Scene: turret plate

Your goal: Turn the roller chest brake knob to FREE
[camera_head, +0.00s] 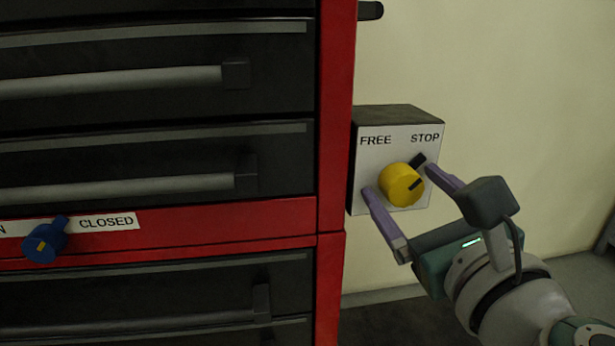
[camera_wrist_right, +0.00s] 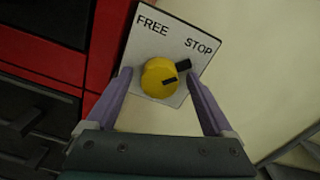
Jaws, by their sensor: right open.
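The yellow brake knob (camera_head: 399,185) sits on a white plate (camera_head: 378,150) marked FREE at upper left and STOP at upper right. The plate is on a dark box at the side of the red roller chest (camera_head: 333,130). The knob's black pointer is turned toward STOP. My right gripper (camera_head: 397,182) is open, its purple fingers on either side of the knob. The right wrist view also shows the knob (camera_wrist_right: 159,78) between the spread fingers; I cannot tell whether they touch it. My left gripper is not in view.
A blue knob (camera_head: 45,241) beside a CLOSED label (camera_head: 107,222) is on the chest's red rail at lower left. Black drawers with grey handles (camera_head: 120,82) fill the left. The pale wall (camera_head: 500,80) to the right of the box is clear.

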